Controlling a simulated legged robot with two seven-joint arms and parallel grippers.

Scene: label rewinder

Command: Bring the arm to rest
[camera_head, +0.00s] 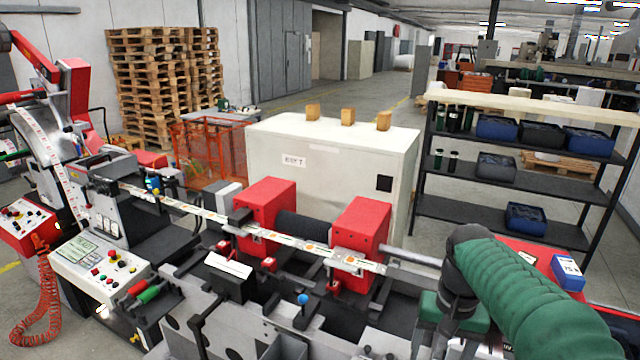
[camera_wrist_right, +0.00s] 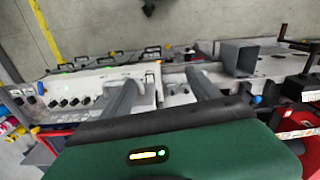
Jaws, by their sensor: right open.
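My right arm (camera_head: 535,300), in a green ribbed sleeve, comes in from the lower right in the head view. It bends at a dark joint near the machine's right end, and its gripper cannot be made out there. In the right wrist view my right gripper (camera_wrist_right: 162,82) shows two grey fingers spread apart with nothing between them. They are over or near a grey-white part of the machine; the gap to it is hard to judge. My left arm and gripper are not in view.
The label rewinder (camera_head: 310,258), with red blocks and a label strip, fills the front. A control panel (camera_head: 100,270) stands at left. Behind are a white cabinet (camera_head: 335,160), a shelf rack (camera_head: 520,170) and stacked pallets (camera_head: 165,85). A blue box (camera_head: 567,273) lies near my right arm.

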